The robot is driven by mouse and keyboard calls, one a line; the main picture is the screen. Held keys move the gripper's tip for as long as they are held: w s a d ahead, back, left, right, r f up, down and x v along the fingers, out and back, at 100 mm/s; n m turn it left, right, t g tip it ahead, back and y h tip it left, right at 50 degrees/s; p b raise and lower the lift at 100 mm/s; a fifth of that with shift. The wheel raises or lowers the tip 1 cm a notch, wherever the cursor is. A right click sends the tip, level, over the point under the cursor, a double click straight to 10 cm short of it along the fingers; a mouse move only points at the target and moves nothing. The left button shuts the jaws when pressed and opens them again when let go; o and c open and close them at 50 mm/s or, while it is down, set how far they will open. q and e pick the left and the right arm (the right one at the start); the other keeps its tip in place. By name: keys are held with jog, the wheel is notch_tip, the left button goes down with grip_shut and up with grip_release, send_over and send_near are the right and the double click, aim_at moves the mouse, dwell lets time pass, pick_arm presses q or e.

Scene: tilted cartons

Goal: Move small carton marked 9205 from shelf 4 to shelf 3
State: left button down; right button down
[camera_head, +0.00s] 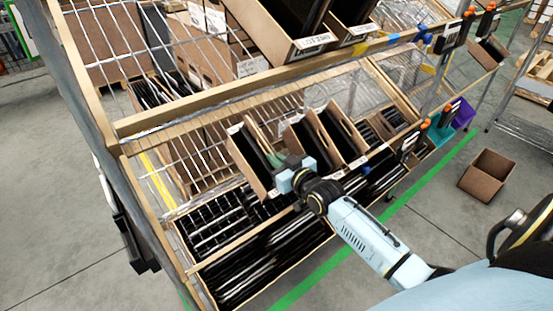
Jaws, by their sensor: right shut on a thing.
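My right gripper (288,178) reaches in from the lower right and is shut on the front end of a narrow brown carton (243,158). This carton is the leftmost of a few narrow, dark-inside cartons on the tilted middle shelf level. It has a small white label whose text is too small to read, so I cannot tell whether it is the one marked 9205. Two similar cartons (342,133) lie just right of it. The gripper hides part of the carton's front. My left gripper is not in view.
Larger cartons (283,45) sit on the upper shelf level above. A wooden rail (210,95) runs between the levels. Dark roller tracks (240,240) lie below, partly bare. An open carton (487,175) stands on the floor at right, beyond a green floor line.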

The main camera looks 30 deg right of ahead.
jog(key=shift+f, duration=0.2)
